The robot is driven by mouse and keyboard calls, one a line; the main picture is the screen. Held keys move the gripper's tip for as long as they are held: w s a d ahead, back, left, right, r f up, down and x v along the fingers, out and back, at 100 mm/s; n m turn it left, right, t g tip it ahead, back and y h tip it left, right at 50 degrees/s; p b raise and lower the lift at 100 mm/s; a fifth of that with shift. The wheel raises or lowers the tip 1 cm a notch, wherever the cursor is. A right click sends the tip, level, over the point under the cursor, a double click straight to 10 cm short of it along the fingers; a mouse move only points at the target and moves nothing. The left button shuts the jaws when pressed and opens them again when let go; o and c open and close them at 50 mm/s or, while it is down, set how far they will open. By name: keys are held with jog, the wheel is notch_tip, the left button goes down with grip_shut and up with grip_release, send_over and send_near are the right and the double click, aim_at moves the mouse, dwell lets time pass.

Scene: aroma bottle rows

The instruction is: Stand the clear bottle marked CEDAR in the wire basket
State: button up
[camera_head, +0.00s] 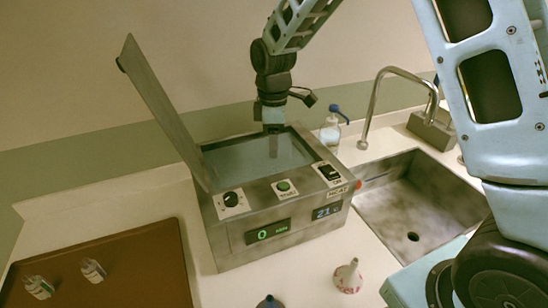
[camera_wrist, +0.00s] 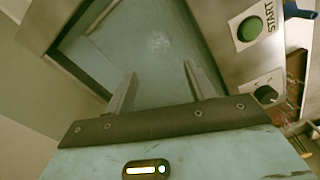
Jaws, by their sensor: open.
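My gripper (camera_head: 272,128) is over the open metal bath (camera_head: 225,228), pointing down into it. In the wrist view its two fingers (camera_wrist: 160,82) are apart, with nothing between them. Below them is the grey-blue bath interior (camera_wrist: 140,40) with a faint whitish patch. Two small clear bottles, one at the left (camera_head: 38,287) and one to its right (camera_head: 93,270), are on the brown tray (camera_head: 140,255). Their labels are too small to read, so I cannot tell which is CEDAR. I cannot make out a wire basket in either view.
The bath's lid (camera_head: 160,110) stands raised at its left. A pump bottle (camera_head: 330,133) with a blue top is behind the bath. The sink (camera_head: 415,210) and tap (camera_head: 372,105) are at the right.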

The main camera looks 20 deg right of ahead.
jog(key=s+a+r+m+y, duration=0.1)
jog(key=s+a+r, duration=0.2)
jog(key=s+a, duration=0.3)
jog(key=s+a+r+m, duration=0.2)
jog(key=s+a, duration=0.1)
jog(key=s, duration=0.6)
jog(key=s+m, duration=0.2)
jog(key=s, duration=1.4)
jog(key=shift+a+m, duration=0.15)
jog(key=shift+m, duration=0.25)
jog(key=shift+r, duration=0.1)
